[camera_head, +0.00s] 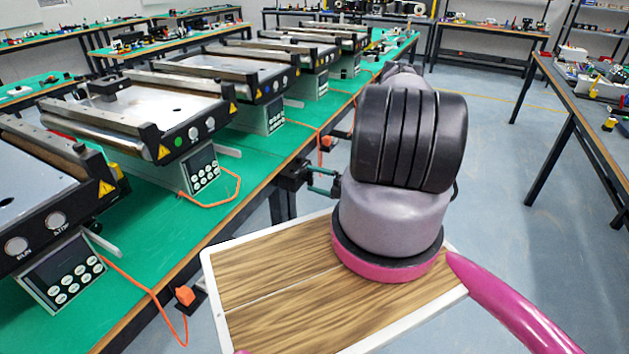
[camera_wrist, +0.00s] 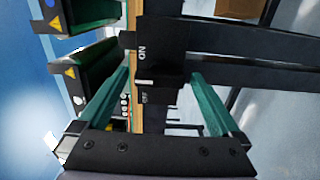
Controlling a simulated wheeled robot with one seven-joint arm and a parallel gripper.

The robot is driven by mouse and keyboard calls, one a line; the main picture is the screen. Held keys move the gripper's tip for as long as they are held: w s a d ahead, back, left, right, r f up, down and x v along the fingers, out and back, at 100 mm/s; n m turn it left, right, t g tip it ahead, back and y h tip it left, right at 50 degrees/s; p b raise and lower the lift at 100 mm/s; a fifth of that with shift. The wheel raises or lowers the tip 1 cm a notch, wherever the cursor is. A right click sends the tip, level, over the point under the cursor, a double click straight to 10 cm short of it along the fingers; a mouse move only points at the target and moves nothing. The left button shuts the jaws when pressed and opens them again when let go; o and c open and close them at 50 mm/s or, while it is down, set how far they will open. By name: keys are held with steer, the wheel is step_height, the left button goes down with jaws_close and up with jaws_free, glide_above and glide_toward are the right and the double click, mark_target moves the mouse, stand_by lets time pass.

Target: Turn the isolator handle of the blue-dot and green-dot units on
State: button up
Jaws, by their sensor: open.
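The green-dot unit (camera_head: 150,120) is a mini conveyor on the green table at left, its green dot (camera_head: 178,140) on the front panel. The blue-dot unit (camera_head: 240,72) stands farther along; a blue dot (camera_wrist: 57,22) shows in the wrist view. A black isolator box (camera_head: 292,178) sits at the table's edge. In the wrist view a black isolator part (camera_wrist: 150,68) with ON and OFF lettering and a white mark lies between the teal fingers. My gripper (camera_wrist: 165,100) is open, its fingers apart around that part; contact and the handle's exact position are unclear.
More conveyors line the green table (camera_head: 228,180). A dark-framed table (camera_head: 565,110) with parts stands at right. The grey floor (camera_head: 490,170) between them is clear.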

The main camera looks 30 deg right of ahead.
steer(key=v, duration=1)
steer(key=shift+s+d, duration=0.25)
steer(key=shift+s, duration=0.05)
steer(key=w+a+r+n+g, duration=0.1)
steer(key=a+r+n+g, duration=0.3)
steer(key=r+n, duration=0.5)
steer(key=w+a+r+n+g+y, duration=0.15)
steer(key=a+r+n+g, duration=0.3)
steer(key=r, duration=0.85)
steer(key=w+a+r+n+g, duration=0.2)
steer(key=a+r+n+g, duration=0.15)
steer(key=r+n, duration=0.55)
steer(key=s+a+r+n+t+h, duration=0.1)
steer(key=s+a+r+n+h, duration=0.2)
steer(key=s+r+n, duration=0.3)
steer(key=s+a+r+n+t+h, duration=0.2)
steer(key=s+a+r+n+h, duration=0.2)
steer(key=s+r+n, duration=0.3)
steer(key=s+a+r+n+t+h, duration=0.2)
steer(key=s+r+n, duration=0.5)
steer(key=r, duration=0.7)
steer(key=shift+s+a+r+h, duration=0.4)
steer(key=shift+s+a+h, duration=0.4)
steer(key=shift+s, duration=0.45)
